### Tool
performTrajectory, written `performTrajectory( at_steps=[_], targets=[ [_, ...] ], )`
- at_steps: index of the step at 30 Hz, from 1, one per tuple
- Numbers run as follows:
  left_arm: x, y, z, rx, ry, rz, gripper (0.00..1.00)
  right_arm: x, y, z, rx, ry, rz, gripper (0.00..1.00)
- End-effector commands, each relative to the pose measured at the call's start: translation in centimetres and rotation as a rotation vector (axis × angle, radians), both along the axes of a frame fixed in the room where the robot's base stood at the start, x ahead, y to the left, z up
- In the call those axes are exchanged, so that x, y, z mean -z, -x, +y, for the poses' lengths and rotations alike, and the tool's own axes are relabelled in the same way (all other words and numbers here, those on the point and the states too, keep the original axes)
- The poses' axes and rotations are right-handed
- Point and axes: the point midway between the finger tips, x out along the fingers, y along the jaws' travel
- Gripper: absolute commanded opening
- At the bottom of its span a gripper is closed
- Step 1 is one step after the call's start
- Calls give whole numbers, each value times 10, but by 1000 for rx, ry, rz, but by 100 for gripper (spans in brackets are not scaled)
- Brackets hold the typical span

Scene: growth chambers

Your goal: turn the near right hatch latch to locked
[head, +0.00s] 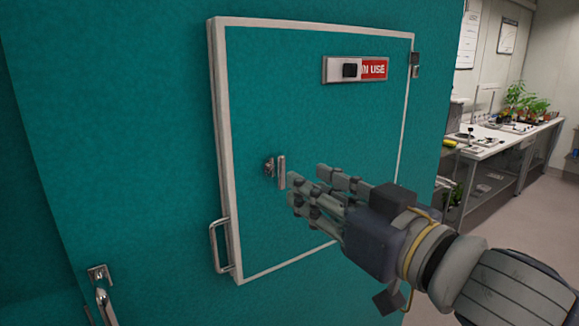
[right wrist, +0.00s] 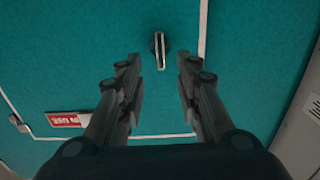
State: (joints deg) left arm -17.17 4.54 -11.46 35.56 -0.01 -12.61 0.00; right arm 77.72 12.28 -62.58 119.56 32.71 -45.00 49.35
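The hatch (head: 320,100) is a teal panel with a white frame, closed in a teal wall. Its latch (head: 281,170) is a small metal lever on a plate, pointing up and down in the head view. In the right wrist view the latch (right wrist: 160,50) lies ahead, centred between the fingers. My right gripper (head: 306,187) is open and empty, just right of the latch and apart from it. The gripper also shows in the right wrist view (right wrist: 160,64), fingers either side of a clear gap. My left gripper is not in view.
A slider sign (head: 357,69) reading "IN USE", partly covered, sits high on the hatch. A metal pull handle (head: 217,247) is at its lower left. Another metal latch (head: 103,290) shows at bottom left. A bench (head: 487,150) with plants (head: 525,100) stands at the back right.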

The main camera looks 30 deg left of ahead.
Motion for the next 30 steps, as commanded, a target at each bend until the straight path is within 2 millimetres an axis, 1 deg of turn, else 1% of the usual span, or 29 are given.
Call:
performTrajectory(
  at_steps=[1, 6, 12, 18, 26, 27, 29, 30],
  targets=[
    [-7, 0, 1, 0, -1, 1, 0, -4, -3, 10, -2, -1, 2, 32],
    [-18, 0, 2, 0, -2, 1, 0, -4, -16, 39, -1, 0, 1, 32],
    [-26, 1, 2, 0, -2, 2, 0, -3, -26, 63, -1, -2, 0, 32],
    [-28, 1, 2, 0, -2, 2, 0, -1, -30, 72, 0, -1, -2, 32],
    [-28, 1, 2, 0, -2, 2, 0, -1, -30, 73, 0, -2, -1, 32],
    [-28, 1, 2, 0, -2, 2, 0, -1, -30, 73, 0, -2, -1, 23],
    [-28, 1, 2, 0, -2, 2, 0, -1, -30, 73, 0, -2, -1, 9],
    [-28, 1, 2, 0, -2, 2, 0, -1, -30, 72, 0, -2, -1, 0]
  ],
)
